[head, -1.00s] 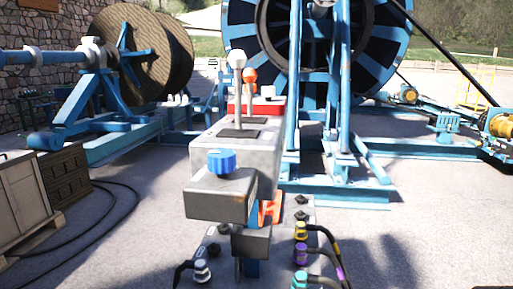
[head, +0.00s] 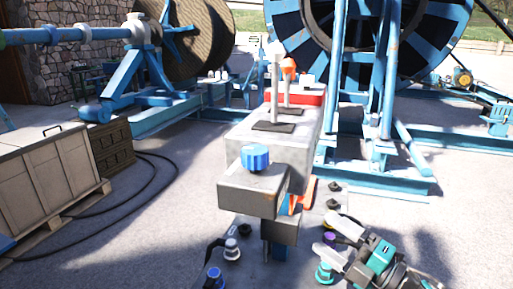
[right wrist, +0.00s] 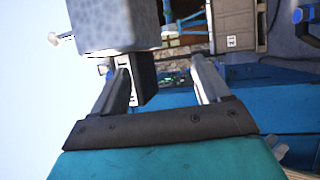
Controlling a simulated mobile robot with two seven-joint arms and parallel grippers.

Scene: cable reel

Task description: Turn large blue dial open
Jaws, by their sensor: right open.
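The large blue dial (head: 255,158) sits on top of a small grey box (head: 247,190) at the front of the control console. My right gripper (head: 329,233) is in the head view, low and to the right of the dial, clearly apart from it. Its two pale fingers are open and empty and point left. In the right wrist view the fingers (right wrist: 160,70) are spread, with grey console parts (right wrist: 115,25) beyond them. A small blue patch near the left finger there is too small to identify. My left gripper is not in view.
Levers with a white knob and an orange knob (head: 289,66) stand on the console behind the dial. Connectors and cables, one with a blue plug (head: 214,278), lie below it. A wooden crate (head: 45,180) is at left. Large reels stand behind.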

